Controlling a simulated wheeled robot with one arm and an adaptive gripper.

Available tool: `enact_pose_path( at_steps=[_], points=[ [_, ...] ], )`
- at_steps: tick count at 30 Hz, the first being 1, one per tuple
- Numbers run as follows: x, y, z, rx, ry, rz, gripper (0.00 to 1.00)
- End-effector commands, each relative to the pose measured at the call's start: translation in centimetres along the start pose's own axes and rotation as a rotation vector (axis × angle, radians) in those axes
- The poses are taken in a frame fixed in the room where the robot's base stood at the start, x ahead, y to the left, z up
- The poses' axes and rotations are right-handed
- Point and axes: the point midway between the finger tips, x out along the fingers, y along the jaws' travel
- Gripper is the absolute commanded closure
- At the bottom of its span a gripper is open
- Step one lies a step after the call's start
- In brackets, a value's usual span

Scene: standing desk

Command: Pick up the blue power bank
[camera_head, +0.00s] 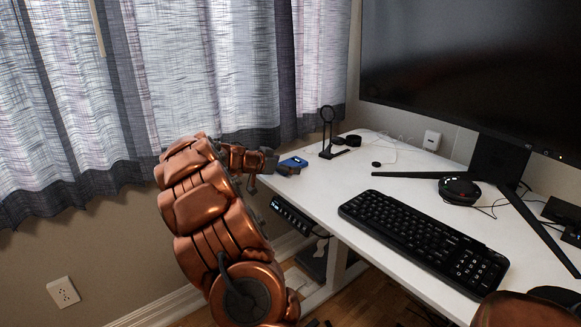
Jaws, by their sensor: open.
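The blue power bank (294,162) is a small flat block near the far left corner of the white desk. A dark block (287,170) shows right beside it or under it; I cannot tell which. My gripper (268,168) is at the left edge of the desk, just left of the power bank. It is open. Its fingers are small and dark in this view, and whether they touch the power bank cannot be made out. My copper arm covers the area to the left of the desk.
A black stand (328,135) rises behind the power bank. A black keyboard (425,240), a round black device (459,190) and a large monitor (470,70) are to the right. Curtains (190,80) hang behind my arm. The white desk (335,190) is bare before the stand.

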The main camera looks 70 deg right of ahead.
Motion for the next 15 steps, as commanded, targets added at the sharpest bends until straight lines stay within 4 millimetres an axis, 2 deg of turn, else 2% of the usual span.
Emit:
enact_pose_path(
  at_steps=[3, 15],
  points=[
    [-0.05, -0.01, -0.02, 0.0, 0.0, 0.0, 0.03],
    [-0.08, -0.02, -0.03, 0.0, 0.0, 0.0, 0.45]
  ],
)
